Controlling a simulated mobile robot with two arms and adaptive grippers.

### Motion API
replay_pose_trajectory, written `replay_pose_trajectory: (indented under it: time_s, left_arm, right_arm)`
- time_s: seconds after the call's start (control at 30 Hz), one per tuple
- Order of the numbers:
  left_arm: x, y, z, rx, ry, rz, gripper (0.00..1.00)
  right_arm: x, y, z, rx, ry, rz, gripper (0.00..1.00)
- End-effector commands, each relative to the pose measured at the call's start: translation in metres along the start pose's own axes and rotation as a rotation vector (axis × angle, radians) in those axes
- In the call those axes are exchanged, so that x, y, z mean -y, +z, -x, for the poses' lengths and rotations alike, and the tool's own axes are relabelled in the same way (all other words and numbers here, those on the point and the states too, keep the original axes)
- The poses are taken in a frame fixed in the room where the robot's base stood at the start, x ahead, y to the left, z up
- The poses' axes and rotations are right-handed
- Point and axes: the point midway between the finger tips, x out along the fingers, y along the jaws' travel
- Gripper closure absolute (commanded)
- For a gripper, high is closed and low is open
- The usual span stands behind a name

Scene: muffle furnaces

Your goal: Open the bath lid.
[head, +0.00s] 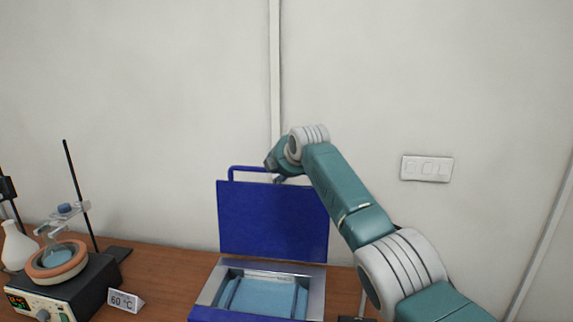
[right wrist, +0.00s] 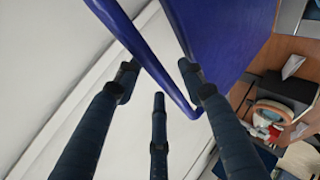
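The bath lid (head: 272,220) is blue and stands raised, about upright, at the back of the bath (head: 313,298). The bath is open, with pale blue water (head: 265,297) showing inside. The lid's blue handle (head: 248,168) is at its top edge. My right gripper (head: 276,174) is at the handle, partly hidden by its own wrist. In the right wrist view, the fingers (right wrist: 158,84) are spread apart, with the handle bar (right wrist: 152,68) crossing between them. I cannot tell whether a finger touches the bar. The lid (right wrist: 210,35) fills the upper right there. My left gripper is out of view.
A hot plate (head: 62,290) with a round heating bowl, a stand rod (head: 76,190) and a white flask (head: 17,245) stand at the left. A 60 °C sign (head: 125,300) sits between them and the bath. The wall is close behind the lid.

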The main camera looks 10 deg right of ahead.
Motion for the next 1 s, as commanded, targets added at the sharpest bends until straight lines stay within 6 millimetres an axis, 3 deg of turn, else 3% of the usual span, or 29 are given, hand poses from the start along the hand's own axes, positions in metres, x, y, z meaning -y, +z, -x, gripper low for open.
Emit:
replay_pose_trajectory:
  time_s: [0.27,0.7,1.0]
  left_arm:
    - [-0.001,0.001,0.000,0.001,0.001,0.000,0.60]
    - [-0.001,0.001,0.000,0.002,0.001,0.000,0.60]
    - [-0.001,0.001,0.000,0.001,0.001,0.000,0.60]
  right_arm:
    - [0.002,0.001,0.027,0.001,0.003,0.004,0.60]
    - [0.003,0.002,0.092,0.003,-0.002,0.002,0.60]
    - [0.005,0.002,0.107,0.004,-0.006,0.001,0.60]
